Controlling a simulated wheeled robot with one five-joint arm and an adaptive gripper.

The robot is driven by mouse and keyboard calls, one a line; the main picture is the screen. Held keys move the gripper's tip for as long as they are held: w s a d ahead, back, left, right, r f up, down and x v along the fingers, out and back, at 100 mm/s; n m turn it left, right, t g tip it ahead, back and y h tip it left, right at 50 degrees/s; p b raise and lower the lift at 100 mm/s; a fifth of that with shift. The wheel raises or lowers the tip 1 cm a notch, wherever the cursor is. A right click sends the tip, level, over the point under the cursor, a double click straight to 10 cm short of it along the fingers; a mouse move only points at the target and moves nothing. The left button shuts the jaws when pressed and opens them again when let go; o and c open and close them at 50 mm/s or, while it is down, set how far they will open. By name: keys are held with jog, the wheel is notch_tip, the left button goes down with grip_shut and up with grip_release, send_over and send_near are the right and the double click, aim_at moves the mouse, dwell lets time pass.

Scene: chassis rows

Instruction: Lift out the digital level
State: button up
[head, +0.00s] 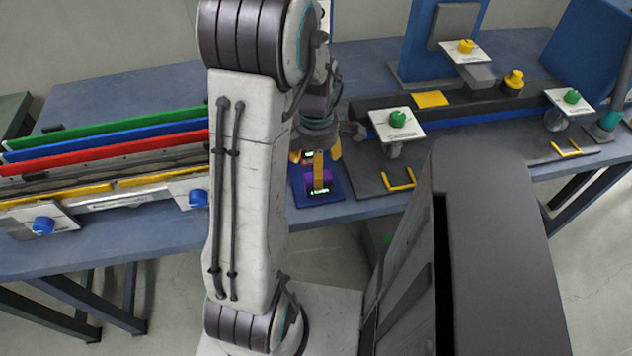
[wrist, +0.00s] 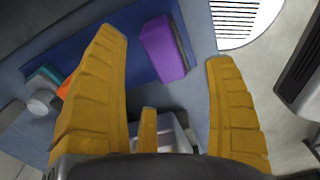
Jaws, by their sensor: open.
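A small purple device with a lit green display (head: 320,190), which looks like the digital level, lies on a dark blue mat (head: 300,197) at the bench's front edge. In the wrist view a purple block (wrist: 165,48) lies on the blue mat (wrist: 140,20), beyond the fingers. My gripper (head: 318,165) is over the mat with its yellow fingers apart and pointing down. In the wrist view my gripper (wrist: 168,75) has nothing held between its fingers. A grey and purple piece (wrist: 172,130) shows low between them, partly hidden by the short middle finger. I cannot tell which piece is which across views.
Left of my arm, green, blue and red bars (head: 110,145) stand in a row on the bench. On the right are a dark rail, white plates with a green knob (head: 397,117) and a yellow knob (head: 466,46), and yellow brackets (head: 397,181). An orange piece (wrist: 67,86) lies near the left finger.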

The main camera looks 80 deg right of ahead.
jog(key=shift+n, duration=0.6)
jog(key=shift+f, duration=0.25)
jog(key=shift+s+d+f, duration=0.1)
jog(key=shift+f, duration=1.6)
jog(key=shift+s+d+f, duration=0.1)
jog(key=shift+f, duration=1.6)
jog(key=c, duration=1.4)
